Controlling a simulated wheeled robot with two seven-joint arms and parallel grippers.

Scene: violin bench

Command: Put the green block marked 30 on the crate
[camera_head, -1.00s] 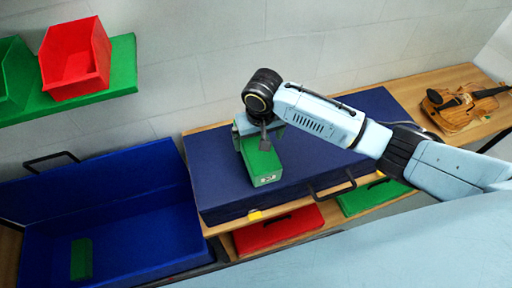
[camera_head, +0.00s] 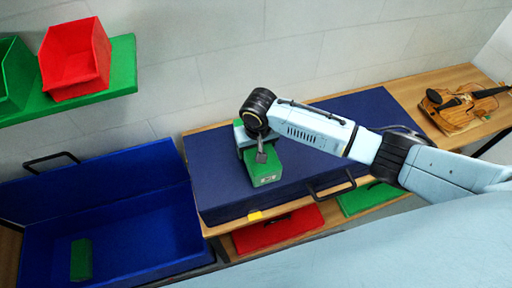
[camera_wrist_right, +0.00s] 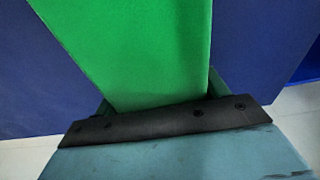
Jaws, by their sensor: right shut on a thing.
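A green block (camera_head: 265,170) lies on top of the closed blue case on the bench. A small pale label shows on its front end, too small to read. My right gripper (camera_head: 246,138) is shut on the far part of this block, coming from above. In the right wrist view the green block (camera_wrist_right: 135,45) runs out from the gripper (camera_wrist_right: 165,115) over a blue surface. Another green block (camera_head: 81,259) stands inside the open blue box (camera_head: 150,248) at the lower left. I cannot tell which container is the crate. My left gripper is not in view.
The blue case (camera_head: 345,125) has a dark handle at its front and free room right of the block. A red drawer (camera_head: 278,228) and a green one (camera_head: 370,197) sit below. A violin (camera_head: 460,108) lies at the right. A red bin (camera_head: 75,60) stands on a green shelf.

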